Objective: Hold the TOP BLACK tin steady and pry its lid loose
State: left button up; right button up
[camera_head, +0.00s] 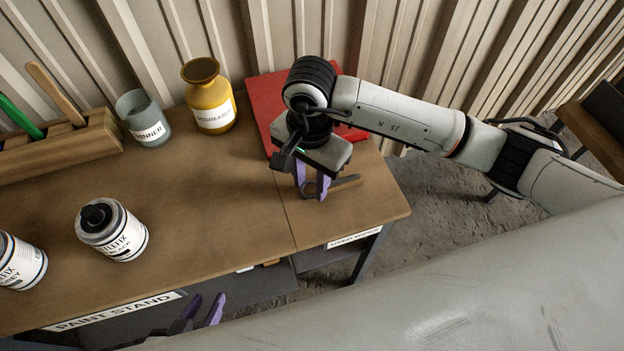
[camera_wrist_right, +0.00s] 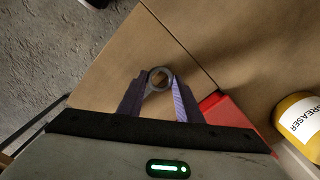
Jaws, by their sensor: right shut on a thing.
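The black tin (camera_head: 118,238), a white-labelled can whose label partly reads "BLACK", stands upright on the wooden bench. Its top, with a dark round piece (camera_head: 96,215) on it, faces me. No gripper touches it. My right gripper (camera_head: 314,190) is at the bench's right end, well right of the tin, with its fingers shut on a grey ring-ended tool (camera_head: 346,181). The tool's ring (camera_wrist_right: 160,78) shows between the fingers in the right wrist view. My left gripper (camera_head: 202,312) is low at the bottom, in front of the bench edge, with its purple fingers apart and empty.
A second tin (camera_head: 20,265), labelled grey, is cut by the left edge. Behind stand a tool rack (camera_head: 60,150), a thinner jar (camera_head: 143,118) and a yellow degreaser bottle (camera_head: 208,97). A red item (camera_head: 268,95) lies behind my right gripper. The bench middle (camera_head: 210,200) is clear.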

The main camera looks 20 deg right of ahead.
notch_tip(320, 180, up, 10)
jog(key=shift+b, duration=0.4)
